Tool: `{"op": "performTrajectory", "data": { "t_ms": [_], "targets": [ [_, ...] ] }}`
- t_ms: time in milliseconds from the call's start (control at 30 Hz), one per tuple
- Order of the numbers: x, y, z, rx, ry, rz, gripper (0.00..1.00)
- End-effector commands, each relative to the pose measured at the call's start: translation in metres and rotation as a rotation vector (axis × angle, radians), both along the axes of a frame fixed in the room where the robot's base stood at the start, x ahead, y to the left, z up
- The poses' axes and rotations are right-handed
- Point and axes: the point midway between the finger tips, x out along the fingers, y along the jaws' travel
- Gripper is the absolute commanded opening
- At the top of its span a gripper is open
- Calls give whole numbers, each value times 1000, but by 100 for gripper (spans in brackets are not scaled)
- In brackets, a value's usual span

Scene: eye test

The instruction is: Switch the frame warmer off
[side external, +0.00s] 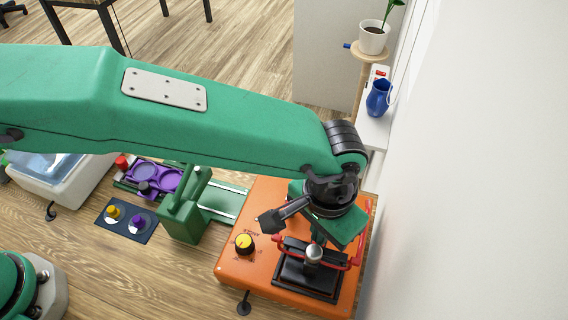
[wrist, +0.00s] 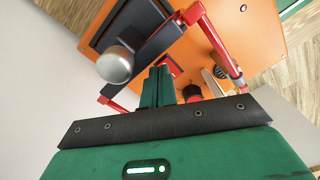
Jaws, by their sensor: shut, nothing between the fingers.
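An orange box (side external: 232,268), which looks like the frame warmer, stands on the wooden table in the side view. It also shows in the wrist view (wrist: 258,30). A yellow dial knob (side external: 244,243) sits on its left part, with small lettering I cannot read; its setting is unclear. On its right part is a black press plate with a silver round knob (side external: 313,253), also in the wrist view (wrist: 114,65), and red bars (side external: 356,258). My gripper (side external: 318,238) is shut and empty above the press, right of the dial. Its green fingers (wrist: 160,72) are together beside the black bar.
A green fixture (side external: 183,213) stands left of the box, near a dark pad (side external: 124,219) with yellow and purple knobs. A white wall (side external: 470,180) rises close on the right. A blue jug (side external: 378,98) and potted plant (side external: 373,38) stand behind.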

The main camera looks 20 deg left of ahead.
Motion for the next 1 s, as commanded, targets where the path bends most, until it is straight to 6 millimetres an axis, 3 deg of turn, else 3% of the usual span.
{"op": "performTrajectory", "data": {
  "t_ms": [700, 1000],
  "targets": [
    [0, 0, 40, 0, -1, 0, 0],
    [0, 0, 43, 1, 0, 0, 0]
  ]
}}
